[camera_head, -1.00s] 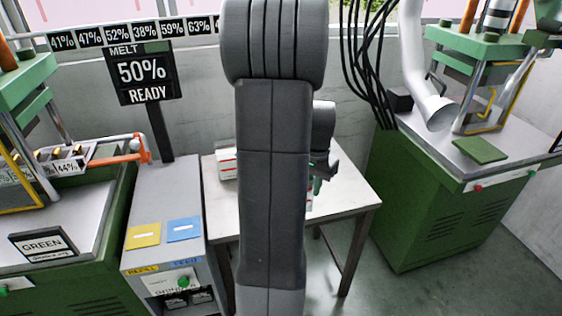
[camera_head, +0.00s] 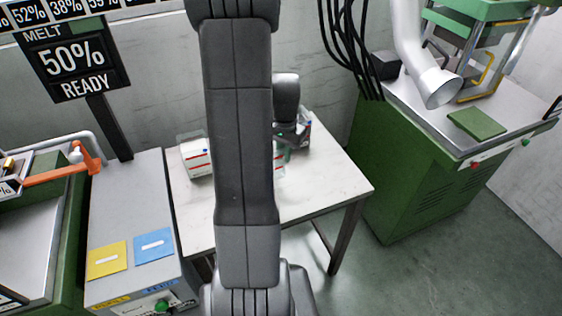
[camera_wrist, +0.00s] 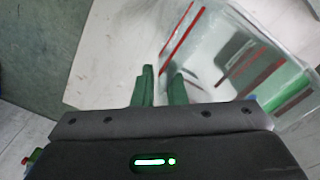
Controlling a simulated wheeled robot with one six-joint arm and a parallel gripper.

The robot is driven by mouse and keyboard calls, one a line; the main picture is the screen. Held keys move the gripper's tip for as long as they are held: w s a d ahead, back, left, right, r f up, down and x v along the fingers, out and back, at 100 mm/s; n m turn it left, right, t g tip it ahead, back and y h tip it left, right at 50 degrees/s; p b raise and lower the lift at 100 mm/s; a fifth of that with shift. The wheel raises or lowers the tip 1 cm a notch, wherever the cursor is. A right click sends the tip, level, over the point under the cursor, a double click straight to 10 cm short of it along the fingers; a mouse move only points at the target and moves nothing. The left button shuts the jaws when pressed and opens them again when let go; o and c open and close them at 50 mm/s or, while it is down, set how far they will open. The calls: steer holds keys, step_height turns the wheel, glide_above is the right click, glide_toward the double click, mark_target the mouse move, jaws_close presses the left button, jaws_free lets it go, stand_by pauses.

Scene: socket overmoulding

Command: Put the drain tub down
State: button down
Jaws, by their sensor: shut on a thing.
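The drain tub is a clear, box-like container with red stripes (camera_wrist: 215,50) at the upper right of the wrist view. My gripper (camera_wrist: 160,84) has two green fingers at the tub's near left edge, shut on its wall; the exact grip is hard to see. In the head view my gripper (camera_head: 288,153) is low over the white table (camera_head: 325,185), behind my own arm. A strip of the tub (camera_head: 279,165) shows beside the arm; the rest is hidden. I cannot tell whether the tub touches the table.
A white box with red markings (camera_head: 197,158) stands on the table left of my arm. A grey cabinet with yellow and blue labels (camera_head: 125,215) stands left of the table. A green machine (camera_head: 420,170) is close on the right. The table's front right is clear.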

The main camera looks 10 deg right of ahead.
glide_above(284, 176)
steer(key=shift+w+f, duration=0.15)
steer(key=shift+f, duration=1.9)
steer(key=shift+f, duration=0.25)
steer(key=c, duration=1.5)
jaws_free()
steer(key=shift+r, duration=0.1)
steer(key=shift+o, duration=0.2)
